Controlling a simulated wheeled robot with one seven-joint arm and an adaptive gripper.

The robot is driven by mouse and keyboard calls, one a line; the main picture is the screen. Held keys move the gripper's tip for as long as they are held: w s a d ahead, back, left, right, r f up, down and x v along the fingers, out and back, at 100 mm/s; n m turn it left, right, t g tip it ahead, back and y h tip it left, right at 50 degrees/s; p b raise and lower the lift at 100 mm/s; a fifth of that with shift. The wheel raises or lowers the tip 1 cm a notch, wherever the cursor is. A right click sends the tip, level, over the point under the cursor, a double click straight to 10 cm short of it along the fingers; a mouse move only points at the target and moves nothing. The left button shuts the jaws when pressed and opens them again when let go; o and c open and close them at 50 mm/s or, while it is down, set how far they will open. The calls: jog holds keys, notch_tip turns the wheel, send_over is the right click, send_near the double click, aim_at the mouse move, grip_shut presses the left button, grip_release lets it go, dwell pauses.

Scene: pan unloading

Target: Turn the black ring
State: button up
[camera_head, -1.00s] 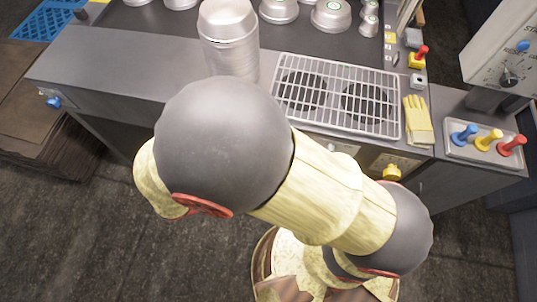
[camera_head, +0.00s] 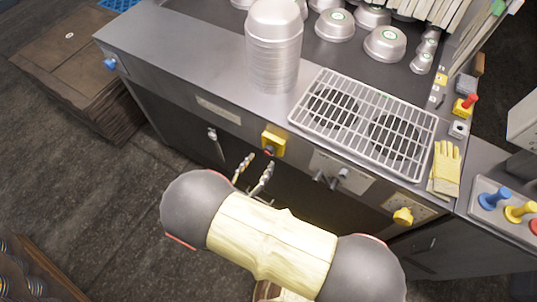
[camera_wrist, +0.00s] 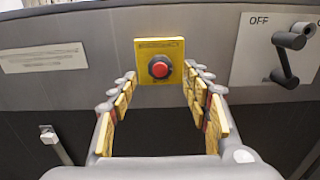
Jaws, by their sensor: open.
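A yellow plate (camera_wrist: 173,49) on the counter's front panel carries a red button (camera_wrist: 159,68). A thin dark ring (camera_wrist: 150,73) shows around the button. The yellow fixture also appears in the head view (camera_head: 273,140), where the ring is too small to make out. My gripper (camera_wrist: 160,78) is open and empty. Its yellow-padded fingers point at the plate, one to each side of the button, and seem short of it. In the head view my gripper (camera_head: 257,167) is just below and in front of the fixture.
A dark lever (camera_wrist: 287,60) on a white "OFF" panel is close on the right. A latch handle (camera_wrist: 56,144) is at lower left. Above, the counter holds stacked pans (camera_head: 274,50) and a wire rack (camera_head: 365,115). A yellow knob (camera_head: 403,216) is farther right.

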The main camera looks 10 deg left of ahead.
aim_at(267, 154)
jog(key=shift+b+x, duration=0.5)
jog(key=shift+x, duration=2.1)
jog(key=shift+c, duration=1.4)
jog(key=c, duration=0.9)
